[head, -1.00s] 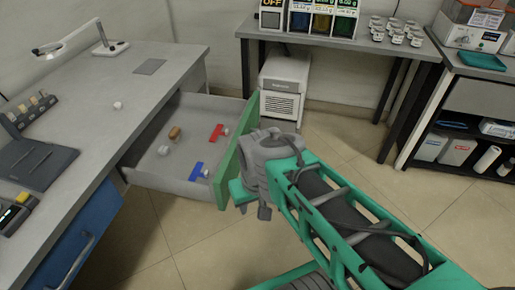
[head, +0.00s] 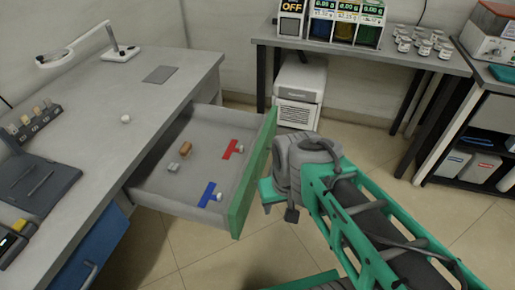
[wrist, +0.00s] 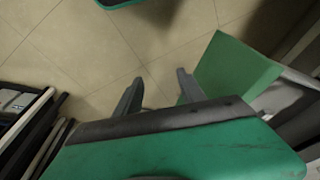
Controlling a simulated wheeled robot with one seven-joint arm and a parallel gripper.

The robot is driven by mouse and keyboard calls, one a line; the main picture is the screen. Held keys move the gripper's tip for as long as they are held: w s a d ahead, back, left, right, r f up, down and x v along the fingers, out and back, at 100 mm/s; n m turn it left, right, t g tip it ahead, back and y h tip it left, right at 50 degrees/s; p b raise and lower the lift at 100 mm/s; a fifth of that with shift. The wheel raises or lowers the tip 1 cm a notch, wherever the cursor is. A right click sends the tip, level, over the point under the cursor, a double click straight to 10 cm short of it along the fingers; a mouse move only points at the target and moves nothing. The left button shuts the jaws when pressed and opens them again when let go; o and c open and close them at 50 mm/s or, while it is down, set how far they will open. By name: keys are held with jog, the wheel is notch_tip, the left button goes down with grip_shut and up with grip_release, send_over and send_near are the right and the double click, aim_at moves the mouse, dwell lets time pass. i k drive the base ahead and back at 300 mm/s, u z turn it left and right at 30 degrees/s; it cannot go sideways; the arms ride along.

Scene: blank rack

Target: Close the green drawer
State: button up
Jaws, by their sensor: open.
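The green drawer's front panel (head: 252,182) stands out from the desk, so the drawer is open. Its grey tray (head: 160,205) shows inside. My gripper (head: 279,203) is just right of the green front, on its outer side, with a small gap of floor between them in the head view. In the wrist view my gripper (wrist: 159,90) has its two dark fingers apart with only floor between them. The green front (wrist: 232,75) is to the right of the fingers there. My wrist hides part of the floor beyond.
The drawer holds a red T-shaped piece (head: 231,149), a blue one (head: 208,195) and several small blocks. A blue drawer (head: 92,245) sits nearer in the same desk (head: 150,95). A white box unit (head: 300,90) stands behind. Floor right of the drawer is open.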

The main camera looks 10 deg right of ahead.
aim_at(210, 130)
jog(key=k, duration=1.3)
jog(key=u, duration=0.55)
jog(key=i, duration=1.45)
jog(key=u, duration=0.2)
